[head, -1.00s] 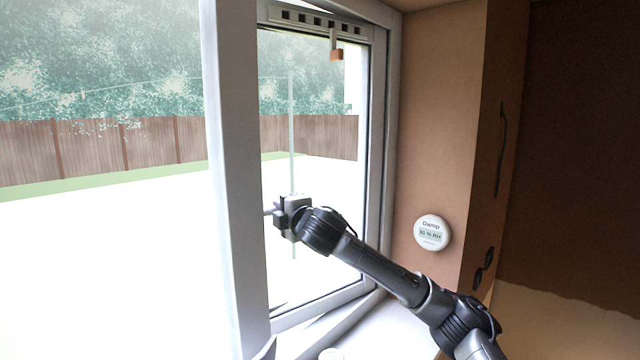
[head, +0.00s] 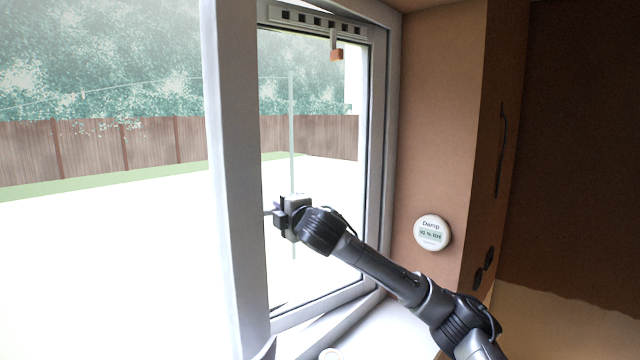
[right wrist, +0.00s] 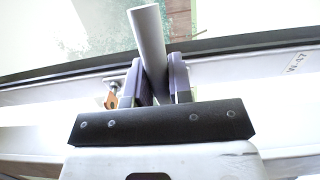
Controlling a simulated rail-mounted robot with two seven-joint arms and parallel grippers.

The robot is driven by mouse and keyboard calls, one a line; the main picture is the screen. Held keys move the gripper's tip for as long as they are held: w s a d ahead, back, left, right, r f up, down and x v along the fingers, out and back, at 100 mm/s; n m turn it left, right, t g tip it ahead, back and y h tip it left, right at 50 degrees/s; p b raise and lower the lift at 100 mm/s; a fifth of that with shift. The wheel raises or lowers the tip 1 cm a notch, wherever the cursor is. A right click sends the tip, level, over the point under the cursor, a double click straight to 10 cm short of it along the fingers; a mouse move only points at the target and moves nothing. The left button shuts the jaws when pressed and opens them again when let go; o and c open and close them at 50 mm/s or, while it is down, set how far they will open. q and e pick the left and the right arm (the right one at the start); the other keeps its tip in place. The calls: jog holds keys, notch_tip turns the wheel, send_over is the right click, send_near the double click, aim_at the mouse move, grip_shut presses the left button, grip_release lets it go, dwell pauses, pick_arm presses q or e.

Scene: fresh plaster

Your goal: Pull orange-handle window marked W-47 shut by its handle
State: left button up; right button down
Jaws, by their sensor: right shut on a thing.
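The window sash (head: 318,307) stands ajar, its lower rail angled away from the outer frame. The mark W-47 (right wrist: 297,65) is on the white rail in the right wrist view. My right gripper (head: 278,214) is at the sash's left side in the head view. In the right wrist view its fingers (right wrist: 160,85) are shut on a grey bar-shaped handle (right wrist: 150,40), which sticks out beyond them. An orange piece (right wrist: 112,101) on a metal bracket shows left of the fingers. The gripper hides part of the handle. My left gripper is out of view.
An orange-tipped piece (head: 336,54) hangs below the slotted vent strip (head: 315,20) at the top. A round damp meter (head: 432,232) is on the brown wall to the right. The white sill (head: 375,325) lies below my right arm.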

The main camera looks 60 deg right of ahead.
jog(key=shift+s, duration=0.1)
jog(key=shift+n+t+y, duration=0.4)
jog(key=shift+n+y, duration=0.2)
jog(key=shift+y, duration=0.3)
jog(key=shift+s+a+b, duration=0.15)
jog(key=shift+s+b, duration=0.7)
jog(key=shift+s, duration=0.3)
jog(key=shift+s+a+b, duration=0.15)
jog(key=shift+s+b, duration=0.65)
jog(key=shift+s, duration=0.3)
jog(key=shift+s, duration=0.1)
jog(key=shift+s+n+y+b, duration=0.3)
jog(key=shift+s+y+b, duration=0.1)
jog(key=shift+s+b, duration=0.7)
jog(key=shift+a, duration=0.1)
